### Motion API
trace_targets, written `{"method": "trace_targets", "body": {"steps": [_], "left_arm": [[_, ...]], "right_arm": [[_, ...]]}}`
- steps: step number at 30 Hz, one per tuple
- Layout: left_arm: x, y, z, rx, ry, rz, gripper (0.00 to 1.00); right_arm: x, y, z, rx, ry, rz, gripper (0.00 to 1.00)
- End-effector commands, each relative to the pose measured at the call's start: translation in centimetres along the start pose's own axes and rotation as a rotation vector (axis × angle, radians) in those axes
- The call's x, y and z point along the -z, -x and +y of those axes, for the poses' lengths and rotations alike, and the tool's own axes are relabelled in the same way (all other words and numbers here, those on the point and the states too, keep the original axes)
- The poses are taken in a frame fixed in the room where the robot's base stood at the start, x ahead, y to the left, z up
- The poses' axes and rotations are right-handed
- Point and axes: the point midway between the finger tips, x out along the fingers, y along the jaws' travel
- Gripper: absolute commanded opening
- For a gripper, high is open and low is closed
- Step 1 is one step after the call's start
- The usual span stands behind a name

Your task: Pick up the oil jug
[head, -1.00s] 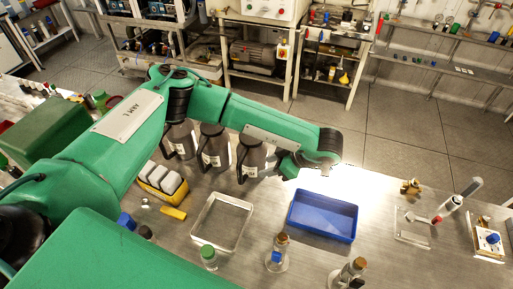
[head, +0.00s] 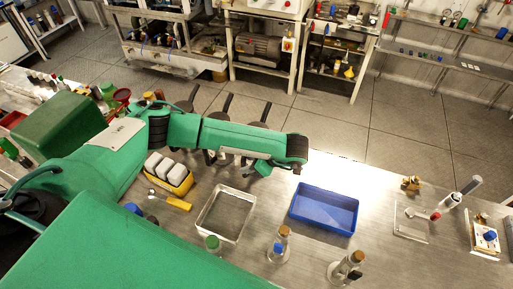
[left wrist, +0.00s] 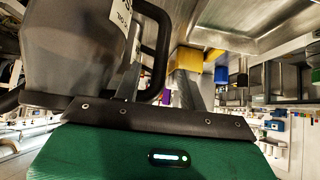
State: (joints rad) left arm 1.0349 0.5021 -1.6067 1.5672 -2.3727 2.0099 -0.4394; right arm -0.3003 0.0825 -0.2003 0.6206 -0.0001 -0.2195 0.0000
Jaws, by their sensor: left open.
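Several dark grey jugs with black handles stand in a row behind my left arm in the head view. Their handles (head: 227,104) rise above the arm; most of their bodies are hidden by it. I cannot tell which one is the oil jug. My left gripper (head: 262,168) is at the end of the arm, folded back toward the right-hand jug (head: 265,112). It is open, its fingertips not clearly visible. In the left wrist view a grey jug (left wrist: 75,55) with a white label and a black loop handle fills the upper left, very close to the gripper's green body. My right gripper is out of view.
On the metal bench are a yellow holder with white bottles (head: 178,182), an empty metal tray (head: 226,241), a blue tray (head: 324,230) and corked flasks (head: 279,247). A green box (head: 62,129) stands at left. The bench beyond the blue tray is partly clear.

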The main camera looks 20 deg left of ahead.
Motion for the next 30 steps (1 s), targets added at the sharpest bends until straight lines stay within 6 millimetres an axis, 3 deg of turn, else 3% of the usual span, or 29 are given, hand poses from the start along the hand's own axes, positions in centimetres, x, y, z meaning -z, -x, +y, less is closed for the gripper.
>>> {"method": "trace_targets", "body": {"steps": [7, 16, 17, 23, 30], "left_arm": [[0.4, -2.4, 0.0, 0.003, 0.000, 0.000, 0.41], [0.3, -2.9, 0.1, 0.000, 0.000, 0.000, 0.41], [0.3, -2.9, 0.1, 0.000, 0.000, 0.000, 0.39], [0.3, -2.9, 0.1, 0.000, 0.000, 0.000, 0.00], [0.5, -2.7, 0.2, -0.003, 0.005, 0.001, 0.00]], "right_arm": [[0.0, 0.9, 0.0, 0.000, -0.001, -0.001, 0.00], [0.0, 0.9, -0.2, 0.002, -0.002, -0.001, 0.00], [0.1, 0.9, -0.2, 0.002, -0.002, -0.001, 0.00], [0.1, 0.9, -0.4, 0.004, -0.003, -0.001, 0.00], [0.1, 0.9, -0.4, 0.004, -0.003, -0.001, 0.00]]}}
